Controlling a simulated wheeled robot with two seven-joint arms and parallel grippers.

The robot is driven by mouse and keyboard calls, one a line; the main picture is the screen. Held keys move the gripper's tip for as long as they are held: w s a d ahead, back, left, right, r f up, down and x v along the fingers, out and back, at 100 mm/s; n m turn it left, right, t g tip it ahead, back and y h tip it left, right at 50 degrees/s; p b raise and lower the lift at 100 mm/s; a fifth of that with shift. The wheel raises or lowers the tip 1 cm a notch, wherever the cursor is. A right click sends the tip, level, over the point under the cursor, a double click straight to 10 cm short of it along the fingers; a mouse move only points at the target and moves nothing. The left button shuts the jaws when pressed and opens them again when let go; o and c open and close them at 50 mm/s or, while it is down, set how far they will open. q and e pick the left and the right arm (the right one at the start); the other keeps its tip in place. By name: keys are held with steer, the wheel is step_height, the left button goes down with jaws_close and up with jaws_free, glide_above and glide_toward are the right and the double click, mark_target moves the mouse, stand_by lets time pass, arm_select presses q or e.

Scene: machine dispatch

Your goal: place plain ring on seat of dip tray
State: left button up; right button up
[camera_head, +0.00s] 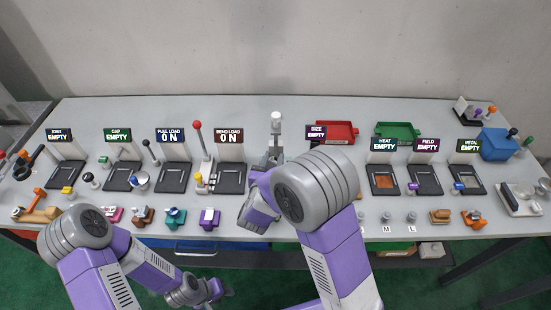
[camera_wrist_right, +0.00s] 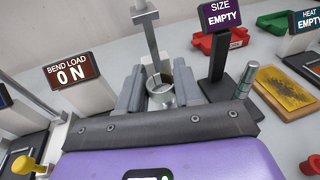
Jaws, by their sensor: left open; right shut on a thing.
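My right gripper (camera_wrist_right: 160,80) is shut on a small grey metal ring-like piece (camera_wrist_right: 161,98), seen between its two grey fingers in the right wrist view. I take this to be the plain ring; its lower part is hidden by the gripper. In the head view my right gripper (camera_head: 268,170) is beside a tall post (camera_head: 276,130), and the held piece cannot be made out. My left gripper (camera_head: 213,290) is open, low in front of the table's front edge. I cannot tell for sure which item is the dip tray; an orange-yellow framed tray (camera_wrist_right: 285,92) lies right of the SIZE sign.
Signed stations line the table (camera_head: 240,112), including BEND LOAD (camera_head: 229,136), SIZE (camera_head: 316,132) and HEAT (camera_head: 384,144). Red (camera_head: 340,127) and green (camera_head: 398,127) bins stand behind. A metal-topped cylinder (camera_wrist_right: 246,80) stands near the right finger. Small coloured parts line the front.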

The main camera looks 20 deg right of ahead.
mark_target(276, 160)
steer(key=x, duration=0.3)
steer(key=shift+w+r, duration=0.15)
steer(key=shift+r, duration=0.15)
step_height(276, 160, down, 4)
steer(key=shift+w+r, duration=0.15)
steer(key=shift+b, duration=0.35)
steer(key=o, duration=1)
